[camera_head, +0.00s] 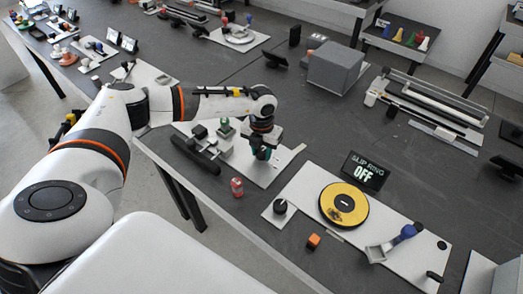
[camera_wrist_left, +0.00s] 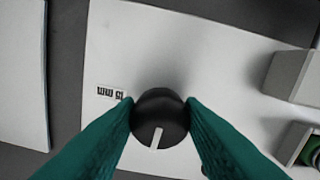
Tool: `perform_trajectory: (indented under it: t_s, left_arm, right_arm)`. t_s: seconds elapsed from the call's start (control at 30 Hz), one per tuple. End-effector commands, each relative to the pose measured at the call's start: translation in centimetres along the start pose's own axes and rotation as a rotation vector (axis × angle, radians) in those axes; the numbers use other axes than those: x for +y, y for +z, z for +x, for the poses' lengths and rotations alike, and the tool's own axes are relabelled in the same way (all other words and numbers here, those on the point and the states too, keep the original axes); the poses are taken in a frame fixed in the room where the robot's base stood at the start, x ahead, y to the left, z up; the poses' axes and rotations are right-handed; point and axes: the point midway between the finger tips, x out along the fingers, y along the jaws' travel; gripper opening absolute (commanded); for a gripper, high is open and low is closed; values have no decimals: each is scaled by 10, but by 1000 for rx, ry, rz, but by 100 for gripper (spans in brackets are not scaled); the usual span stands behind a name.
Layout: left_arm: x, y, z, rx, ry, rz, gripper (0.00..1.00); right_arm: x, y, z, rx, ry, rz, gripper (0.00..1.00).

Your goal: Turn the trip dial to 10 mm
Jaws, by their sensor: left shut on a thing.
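The trip dial (camera_wrist_left: 160,112) is a round black knob with a white pointer line, on a white plate (camera_wrist_left: 210,60) in the left wrist view. The pointer line is at the bottom of the knob, tilted slightly left. A label reading 15 mm (camera_wrist_left: 110,93) is upside down on the plate, up and left of the knob. No 10 mm mark shows. My left gripper (camera_wrist_left: 160,103) is shut on the dial, with one green finger on each side. In the head view, my left gripper (camera_head: 262,153) points down at the white plate and hides the dial. My right gripper is not in view.
Grey blocks (camera_wrist_left: 295,78) stand right of the dial. In the head view, a black handle bar (camera_head: 195,154) and a red can-like item (camera_head: 237,187) are nearby.

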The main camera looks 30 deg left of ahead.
Motion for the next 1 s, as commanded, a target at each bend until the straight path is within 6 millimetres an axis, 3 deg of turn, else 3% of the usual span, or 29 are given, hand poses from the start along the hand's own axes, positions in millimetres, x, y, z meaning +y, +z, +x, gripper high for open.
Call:
perform_trajectory:
  t_s: [0.7, 1.0]
  left_arm:
    - [-2, -1, 2, 0, 0, 538, 12]
    - [-2, -1, 1, 0, -1, 687, 12]
  right_arm:
    - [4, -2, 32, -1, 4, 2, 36]
    - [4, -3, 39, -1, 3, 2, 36]
